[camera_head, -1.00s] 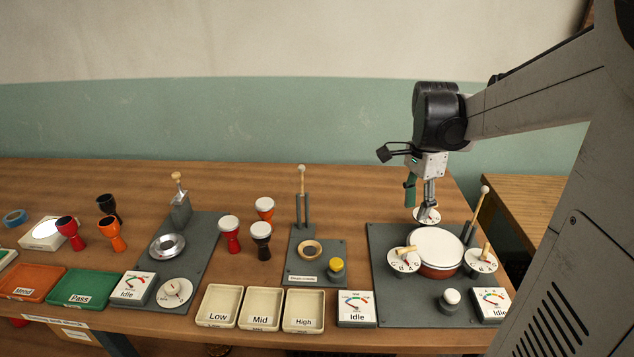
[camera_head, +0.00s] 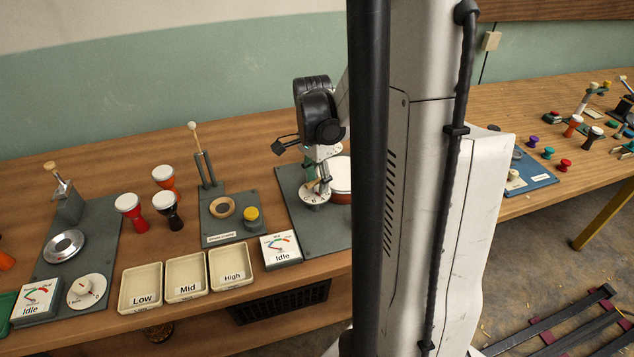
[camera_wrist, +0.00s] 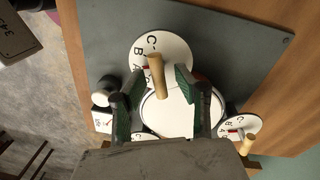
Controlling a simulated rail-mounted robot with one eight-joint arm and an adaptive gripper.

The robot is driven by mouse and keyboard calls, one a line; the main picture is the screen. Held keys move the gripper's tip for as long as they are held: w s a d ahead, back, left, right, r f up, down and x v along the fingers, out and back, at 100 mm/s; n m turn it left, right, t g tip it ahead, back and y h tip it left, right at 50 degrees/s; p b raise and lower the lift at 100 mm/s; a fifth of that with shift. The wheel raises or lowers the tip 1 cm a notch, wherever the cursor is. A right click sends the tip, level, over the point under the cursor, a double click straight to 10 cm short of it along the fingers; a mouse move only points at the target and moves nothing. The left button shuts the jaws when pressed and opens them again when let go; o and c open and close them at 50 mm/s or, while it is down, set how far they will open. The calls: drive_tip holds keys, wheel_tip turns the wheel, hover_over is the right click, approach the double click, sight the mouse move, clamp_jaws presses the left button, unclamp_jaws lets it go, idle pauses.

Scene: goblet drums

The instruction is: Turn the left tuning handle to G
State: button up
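The left tuning dial (camera_head: 315,193) is a white disc with black letters on the grey drum board. Its pale wooden handle (camera_wrist: 157,75) stands up from the disc in the wrist view. C, B and A show on the disc (camera_wrist: 158,50), with a red mark by the handle; the other letters are hidden. My gripper (camera_head: 319,178) is over this dial. In the wrist view its green-padded fingers (camera_wrist: 158,80) are apart, one on each side of the handle, with visible gaps. The white drumhead (camera_wrist: 165,112) lies beside the dial.
A second dial with a wooden handle (camera_wrist: 240,127) and part of another dial (camera_wrist: 146,136) are close around the drum. A white-topped knob (camera_wrist: 104,90) is left in the wrist view. A meter reading Idle (camera_head: 281,249) stands by the board's front. My arm hides the board's right side.

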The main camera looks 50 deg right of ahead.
drive_tip(key=shift+f, duration=0.2)
clamp_jaws()
drive_tip(key=shift+n, duration=0.3)
drive_tip(key=n+b, duration=0.1)
drive_tip(key=n, duration=0.2)
drive_tip(key=shift+w+a+n+h+b, duration=0.15)
drive_tip(key=shift+n+b, duration=0.2)
drive_tip(key=shift+n, duration=0.65)
drive_tip(key=shift+d+n+h+b, duration=0.15)
drive_tip(key=shift+n+b, duration=0.2)
drive_tip(key=shift+n, duration=0.65)
drive_tip(key=shift+a, duration=0.1)
